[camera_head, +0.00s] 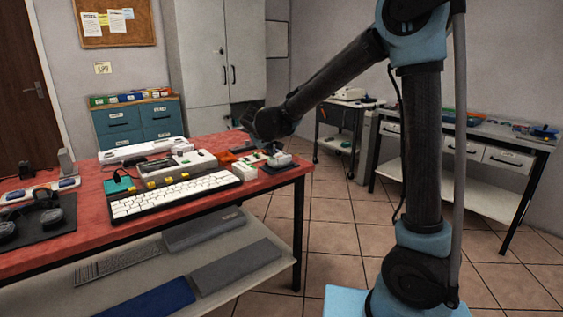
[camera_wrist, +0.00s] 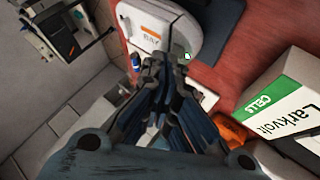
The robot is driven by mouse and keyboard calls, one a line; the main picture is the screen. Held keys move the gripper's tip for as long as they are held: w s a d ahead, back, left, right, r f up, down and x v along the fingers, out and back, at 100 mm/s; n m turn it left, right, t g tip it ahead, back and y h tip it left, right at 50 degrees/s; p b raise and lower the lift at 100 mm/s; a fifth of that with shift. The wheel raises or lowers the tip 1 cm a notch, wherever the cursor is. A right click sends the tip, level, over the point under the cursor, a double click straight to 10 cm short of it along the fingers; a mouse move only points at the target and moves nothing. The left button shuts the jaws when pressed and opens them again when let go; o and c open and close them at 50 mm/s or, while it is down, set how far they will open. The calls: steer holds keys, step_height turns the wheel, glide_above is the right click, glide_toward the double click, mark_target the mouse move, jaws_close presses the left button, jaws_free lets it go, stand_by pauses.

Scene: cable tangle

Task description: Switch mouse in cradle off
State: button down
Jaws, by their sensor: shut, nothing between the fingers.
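A white rounded body (camera_wrist: 150,25) with an orange label, which looks like the mouse, lies at the top of the wrist view on the red table. In the head view a small whitish object (camera_head: 281,160) sits on a dark base near the table's right end, probably the mouse in its cradle. My gripper (camera_wrist: 165,62) is shut and empty, its tips just below the white body in the wrist view. I cannot tell if they touch it. In the head view the gripper's fingers are hard to make out below the wrist. No switch can be read clearly.
A white and green battery box (camera_wrist: 290,110) stands right of my gripper, with an orange item (camera_wrist: 235,133) beside it. A white keyboard (camera_head: 175,194) and a power strip with yellow parts lie along the red table (camera_head: 95,235). Open tiled floor lies beyond the table's right edge.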

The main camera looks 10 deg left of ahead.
mark_target(270, 158)
steer(key=shift+f, duration=0.3)
steer(key=shift+r, duration=0.1)
stand_by(0.4)
steer(key=shift+r, duration=0.75)
step_height(270, 158, up, 6)
stand_by(0.7)
steer(key=shift+d, duration=0.1)
